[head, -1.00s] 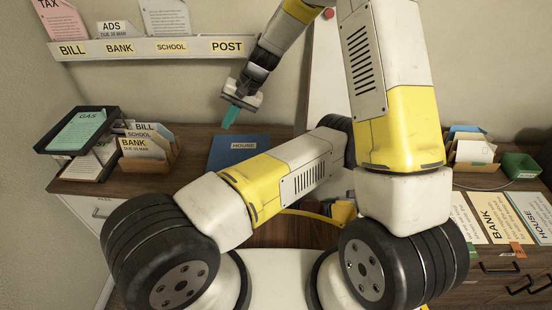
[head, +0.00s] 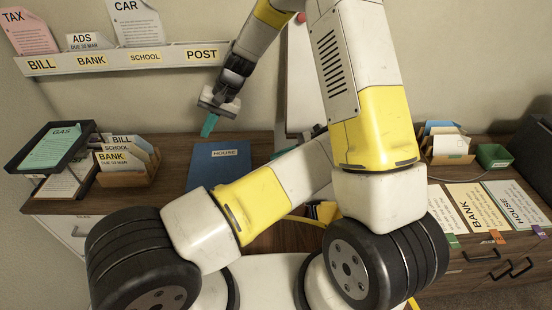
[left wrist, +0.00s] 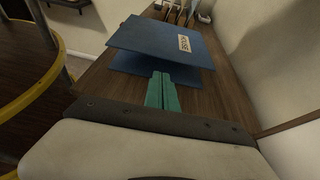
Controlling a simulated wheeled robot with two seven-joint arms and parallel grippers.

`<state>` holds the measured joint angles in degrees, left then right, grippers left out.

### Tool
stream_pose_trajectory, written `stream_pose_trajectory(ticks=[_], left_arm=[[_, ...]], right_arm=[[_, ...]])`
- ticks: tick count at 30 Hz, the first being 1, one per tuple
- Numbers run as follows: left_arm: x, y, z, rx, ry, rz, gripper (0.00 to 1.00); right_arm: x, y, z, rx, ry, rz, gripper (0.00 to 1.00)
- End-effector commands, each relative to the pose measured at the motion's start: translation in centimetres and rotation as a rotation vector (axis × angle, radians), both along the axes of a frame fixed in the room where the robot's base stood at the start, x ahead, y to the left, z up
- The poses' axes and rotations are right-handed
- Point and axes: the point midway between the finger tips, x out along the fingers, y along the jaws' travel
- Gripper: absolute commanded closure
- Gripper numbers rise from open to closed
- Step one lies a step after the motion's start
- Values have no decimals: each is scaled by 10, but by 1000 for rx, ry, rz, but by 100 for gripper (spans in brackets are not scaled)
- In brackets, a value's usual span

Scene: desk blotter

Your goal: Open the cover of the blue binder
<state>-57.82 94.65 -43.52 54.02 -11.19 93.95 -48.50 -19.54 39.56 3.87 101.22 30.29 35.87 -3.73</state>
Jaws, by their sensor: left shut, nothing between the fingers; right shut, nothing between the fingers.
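The blue binder (head: 225,172), with a HOUSE label, lies on the wooden desk. In the left wrist view the binder's cover (left wrist: 150,40) is seen above a lower blue layer (left wrist: 140,66), with a dark gap between them. My left gripper (left wrist: 162,78) is shut and empty, its teal fingers pointing at the binder's near edge; I cannot tell whether they touch.
A black tray stack (head: 60,150) and a wooden file box (head: 128,172) stand left of the binder. A labelled wall rack (head: 120,58) hangs behind. At right are another file box (head: 445,158), a green box (head: 494,156) and several papers (head: 476,208).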

Motion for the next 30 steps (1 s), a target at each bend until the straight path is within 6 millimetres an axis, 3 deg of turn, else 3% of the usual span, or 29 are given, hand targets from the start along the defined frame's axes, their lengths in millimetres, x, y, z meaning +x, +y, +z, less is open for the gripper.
stream_pose_trajectory(ticks=[6, 12, 30], left_arm=[[-2, 40, -14, 4, 2, 2, 100], [-3, 65, -23, 2, 2, 0, 100], [-2, 72, -22, -16, 1, 2, 100]], right_arm=[[0, 0, 0, 0, 0, 0, 100], [0, 0, 0, 0, 0, 0, 100], [0, 0, 0, 0, 0, 0, 100]])
